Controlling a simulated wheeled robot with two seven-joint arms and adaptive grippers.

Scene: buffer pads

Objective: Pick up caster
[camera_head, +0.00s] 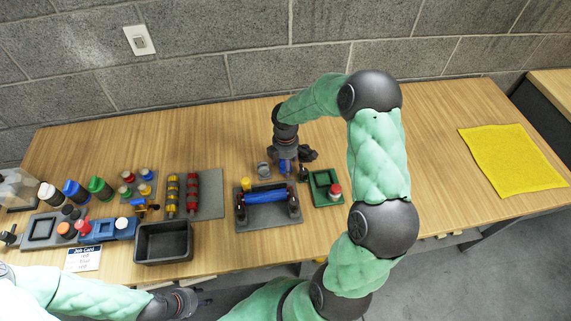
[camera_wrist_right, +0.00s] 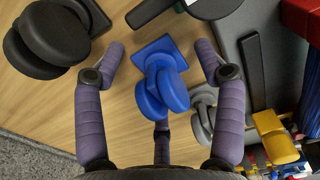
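A blue caster (camera_wrist_right: 163,82) with a square plate and twin wheels lies on the wooden table. It also shows under my right gripper in the head view (camera_head: 287,167), partly hidden. In the wrist view my right gripper (camera_wrist_right: 160,75) is open, with purple fingers on either side of the blue caster and a third below it. Nothing is gripped. A grey caster (camera_wrist_right: 203,108) lies beside the right finger, and a black caster (camera_wrist_right: 52,40) lies beyond the left one. My left gripper (camera_head: 205,297) is open and empty at the table's front edge.
A grey fixture with a blue roller (camera_head: 266,196) and a green tray (camera_head: 322,188) stand just in front. A dark bin (camera_head: 162,242), a job card (camera_head: 83,258) and several colored parts fill the left. A yellow cloth (camera_head: 512,158) lies at right; the table before it is clear.

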